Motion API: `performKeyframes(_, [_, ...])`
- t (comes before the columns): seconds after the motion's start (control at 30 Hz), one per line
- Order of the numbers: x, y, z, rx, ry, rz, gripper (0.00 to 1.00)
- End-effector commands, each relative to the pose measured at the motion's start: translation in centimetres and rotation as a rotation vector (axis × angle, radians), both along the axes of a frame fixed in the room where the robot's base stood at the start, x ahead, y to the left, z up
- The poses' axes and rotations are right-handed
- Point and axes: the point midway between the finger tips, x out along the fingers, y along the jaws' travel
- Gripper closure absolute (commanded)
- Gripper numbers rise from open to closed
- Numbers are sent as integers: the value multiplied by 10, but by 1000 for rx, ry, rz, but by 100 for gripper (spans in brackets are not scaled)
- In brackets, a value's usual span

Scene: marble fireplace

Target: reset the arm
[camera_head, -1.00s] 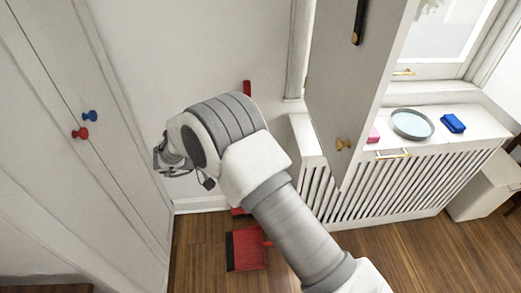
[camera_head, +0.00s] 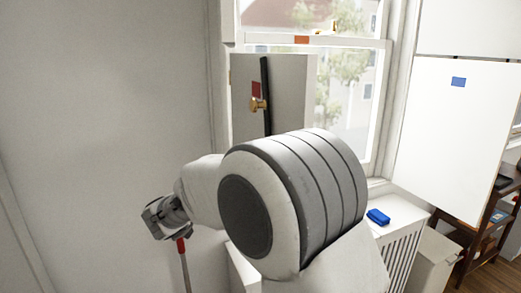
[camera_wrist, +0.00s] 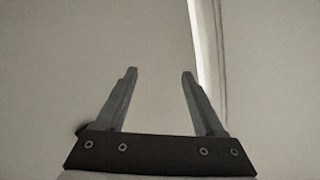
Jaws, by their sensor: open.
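My gripper (camera_wrist: 158,75) is open in the wrist view, with its two dark fingers apart and nothing between them. Behind the fingers is a plain pale surface with a bright vertical strip. In the head view my gripper (camera_head: 158,222) is at the lower left, in front of the grey-white wall, and its fingertips are hard to make out. My arm is bent and its large grey joint fills the lower middle, hiding part of the radiator cover and sill.
A cabinet door (camera_head: 292,95) with a brass knob (camera_head: 258,104) stands before the window. A blue object (camera_head: 378,217) lies on the white radiator cover (camera_head: 402,215). A red-topped handle (camera_head: 181,246) is just below my gripper. A white board (camera_head: 450,130) and dark shelf (camera_head: 490,225) are at right.

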Motion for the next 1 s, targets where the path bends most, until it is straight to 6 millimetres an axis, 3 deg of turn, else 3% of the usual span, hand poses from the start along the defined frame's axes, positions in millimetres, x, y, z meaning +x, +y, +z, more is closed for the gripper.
performKeyframes(0.03, [3,-8,22,26,-16,59,30])
performKeyframes(0.2, [-2,-23,71,74,-24,283,30])
performKeyframes(0.33, [-25,-37,94,77,15,435,30])
performKeyframes(0.47, [-60,-56,103,56,91,558,30])
performKeyframes(0.67, [-133,-97,88,-3,281,675,30])
performKeyframes(1.0, [-284,-196,16,-103,727,622,30])
